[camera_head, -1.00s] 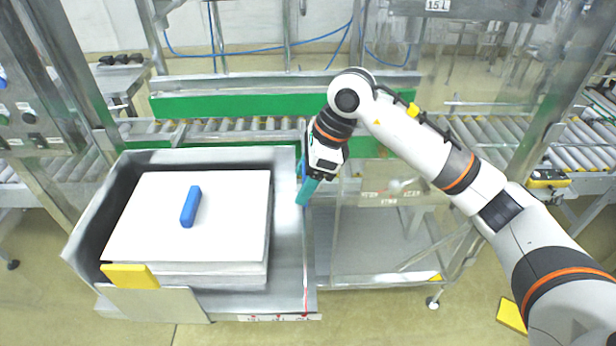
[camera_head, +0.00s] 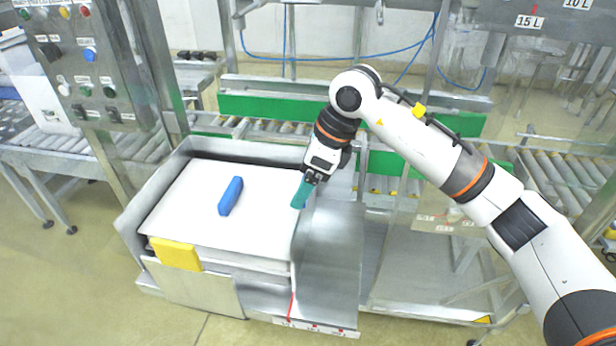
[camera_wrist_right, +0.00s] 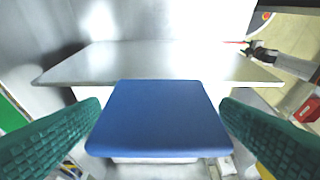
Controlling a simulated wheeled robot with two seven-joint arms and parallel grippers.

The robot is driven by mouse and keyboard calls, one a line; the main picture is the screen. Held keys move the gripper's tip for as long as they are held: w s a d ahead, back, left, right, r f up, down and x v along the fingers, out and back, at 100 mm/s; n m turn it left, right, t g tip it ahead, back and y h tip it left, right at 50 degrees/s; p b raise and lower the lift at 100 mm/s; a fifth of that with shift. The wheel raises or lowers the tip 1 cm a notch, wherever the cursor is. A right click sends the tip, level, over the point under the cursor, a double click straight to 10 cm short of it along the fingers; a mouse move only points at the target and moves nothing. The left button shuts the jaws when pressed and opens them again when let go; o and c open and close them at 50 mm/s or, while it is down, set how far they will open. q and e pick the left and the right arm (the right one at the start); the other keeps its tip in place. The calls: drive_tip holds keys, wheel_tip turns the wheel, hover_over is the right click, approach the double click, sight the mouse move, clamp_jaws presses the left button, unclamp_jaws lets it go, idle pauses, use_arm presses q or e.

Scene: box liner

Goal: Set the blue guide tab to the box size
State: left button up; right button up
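The blue guide tab (camera_wrist_right: 158,118) fills the middle of the right wrist view, on the near side of a grey metal plate (camera_wrist_right: 140,62). In the head view the right gripper (camera_head: 302,192) points down at the right edge of the white stack (camera_head: 190,222); the tab is hidden there. The guide plate stands close against the stack's right side, with a red pointer (camera_head: 292,306) over the front scale (camera_head: 314,328). My left gripper is not in view.
A separate blue block (camera_head: 230,196) lies on the white stack, and a yellow block (camera_head: 175,254) sits at its front left corner. Bare metal surface (camera_head: 332,250) lies right of the guide. A control panel (camera_head: 85,60) stands at the back left.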

drive_tip(key=b+v, duration=0.2)
drive_tip(key=v, duration=1)
